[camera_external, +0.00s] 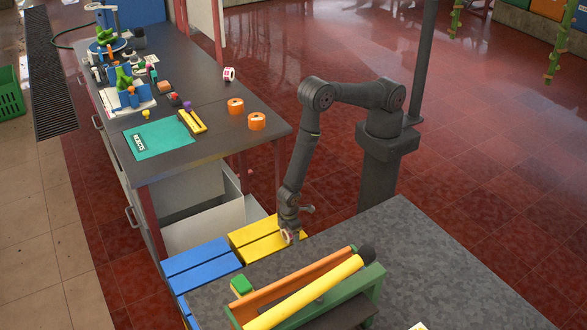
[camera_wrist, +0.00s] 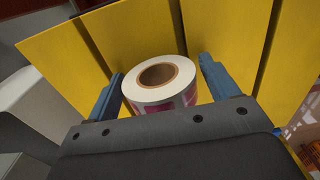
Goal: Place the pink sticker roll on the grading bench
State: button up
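The pink sticker roll (camera_wrist: 160,80) is a white ring with a brown core and pink labels around its side. In the external view the roll (camera_external: 287,236) shows small at the tip of my gripper (camera_external: 289,231), low over the yellow slatted surface. The dark-topped bench (camera_external: 200,160), which looks like the grading bench, stands at upper left, well away from my gripper.
On the dark bench lie a green mat (camera_external: 160,138), two orange rolls (camera_external: 236,106), a red-and-white roll (camera_external: 229,73) and several tools. Blue slats (camera_external: 200,264) lie beside the yellow ones (camera_external: 262,240). A speckled table (camera_external: 450,270) bearing coloured bars (camera_external: 305,292) is in front.

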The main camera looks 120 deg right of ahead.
jog(key=shift+o, duration=0.2)
jog(key=shift+r, duration=0.1)
notch_tip(320, 180, up, 12)
jog(key=shift+f, duration=0.15)
jog(key=shift+r, duration=0.25)
jog(key=c, duration=0.7)
